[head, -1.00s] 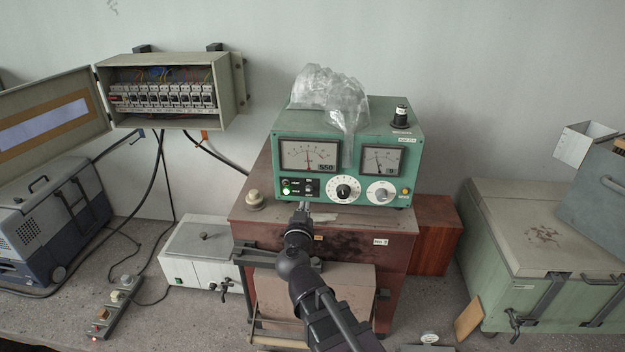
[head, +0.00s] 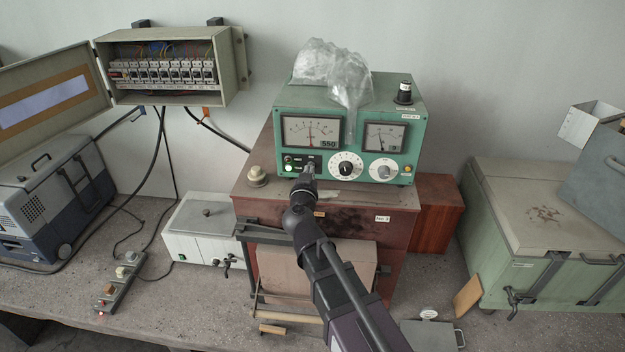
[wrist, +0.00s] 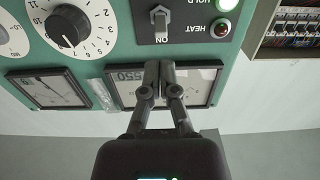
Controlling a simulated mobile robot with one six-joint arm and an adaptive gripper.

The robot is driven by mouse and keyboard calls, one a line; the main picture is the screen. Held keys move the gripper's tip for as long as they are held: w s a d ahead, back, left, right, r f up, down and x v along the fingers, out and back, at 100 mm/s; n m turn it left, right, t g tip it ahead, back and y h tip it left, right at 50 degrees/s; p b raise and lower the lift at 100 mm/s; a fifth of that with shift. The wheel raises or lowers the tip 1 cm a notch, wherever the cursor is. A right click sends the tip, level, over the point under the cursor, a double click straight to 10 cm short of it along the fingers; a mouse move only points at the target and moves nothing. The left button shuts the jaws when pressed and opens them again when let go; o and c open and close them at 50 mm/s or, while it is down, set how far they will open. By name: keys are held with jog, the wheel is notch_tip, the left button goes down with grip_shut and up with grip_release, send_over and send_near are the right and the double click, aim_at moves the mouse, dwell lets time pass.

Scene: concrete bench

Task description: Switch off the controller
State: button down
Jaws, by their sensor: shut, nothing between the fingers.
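The controller (head: 412,120) is a green box with two dial meters, two round knobs and a dark switch panel on its front. In the wrist view, which sees the panel upside down, a grey toggle switch (wrist: 160,19) sits beside an ON label. I cannot tell its tilt for sure. Beside it a green HOLD lamp (wrist: 225,4) glows and a red HEAT lamp (wrist: 221,28) looks dark. My gripper (head: 309,172) is shut and empty, close in front of the switch panel. Its fingertips (wrist: 159,67) show near the ON label; contact is not visible.
A crumpled clear plastic bag (head: 350,85) lies on the controller and hangs over its front between the meters. The controller stands on a brown cabinet (head: 370,240). A small beige knob (head: 257,177) stands left of it. An open breaker box (head: 224,75) hangs on the wall.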

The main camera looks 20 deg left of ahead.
aim_at(312, 156)
jog(key=shift+x, duration=2.25)
